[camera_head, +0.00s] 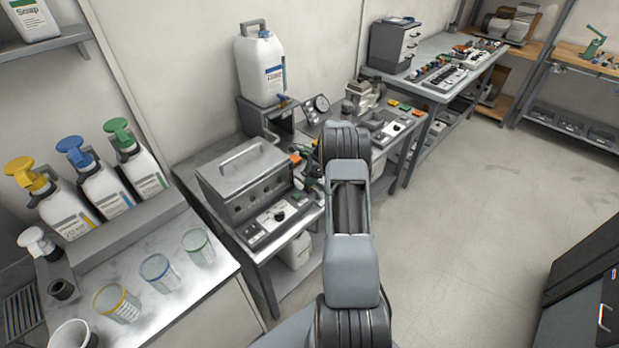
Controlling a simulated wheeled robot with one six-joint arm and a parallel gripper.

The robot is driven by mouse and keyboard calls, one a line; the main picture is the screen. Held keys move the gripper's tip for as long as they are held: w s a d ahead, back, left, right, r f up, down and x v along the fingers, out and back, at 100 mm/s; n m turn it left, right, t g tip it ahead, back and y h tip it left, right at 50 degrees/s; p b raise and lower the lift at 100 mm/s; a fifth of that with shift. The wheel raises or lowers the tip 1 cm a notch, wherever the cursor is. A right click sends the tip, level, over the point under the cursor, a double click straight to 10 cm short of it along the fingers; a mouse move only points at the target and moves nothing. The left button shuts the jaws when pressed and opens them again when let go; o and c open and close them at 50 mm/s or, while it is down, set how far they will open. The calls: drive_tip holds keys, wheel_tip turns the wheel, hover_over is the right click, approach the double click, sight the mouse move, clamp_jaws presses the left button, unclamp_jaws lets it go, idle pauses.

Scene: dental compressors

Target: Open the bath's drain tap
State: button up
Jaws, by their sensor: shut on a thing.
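The bath is a grey metal box (245,182) with a handled lid, standing on the near bench left of my arm. A small orange part (295,158) shows at its right end; it looks like the drain tap's handle. My gripper (309,178) is at the bath's right end, close beside the orange part, and is largely hidden by my own arm. It is shut on what appears to be the drain tap. The fingertips and the exact grasp are too small and covered to make out. Whether the tap is turned cannot be told.
A control panel with a knob (279,215) lies in front of the bath. A white canister (262,68) with a blue tap stands on a raised stand behind. Pump bottles (103,190) and glass beakers (160,272) stand at left. The floor at right is clear.

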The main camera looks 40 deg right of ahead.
drive_tip(key=n+b, duration=0.1)
drive_tip(key=n, duration=0.1)
drive_tip(key=n+g+b, duration=0.1)
drive_tip(key=n, duration=0.1)
drive_tip(key=shift+w+f+y, duration=0.15)
drive_tip(key=shift+y, duration=0.15)
drive_tip(key=n+g+b, duration=0.1)
drive_tip(key=n+g, duration=0.1)
drive_tip(key=n, duration=0.2)
drive_tip(key=shift+w, duration=0.1)
drive_tip(key=shift+n, duration=0.5)
drive_tip(key=o, duration=0.9)
drive_tip(key=shift+d+r, duration=0.1)
drive_tip(key=shift+r, duration=0.15)
drive_tip(key=p+v, duration=0.8)
drive_tip(key=v, duration=0.5)
drive_tip(key=shift+w+r+p, duration=0.1)
drive_tip(key=shift+r+p, duration=0.1)
drive_tip(key=shift+p, duration=0.1)
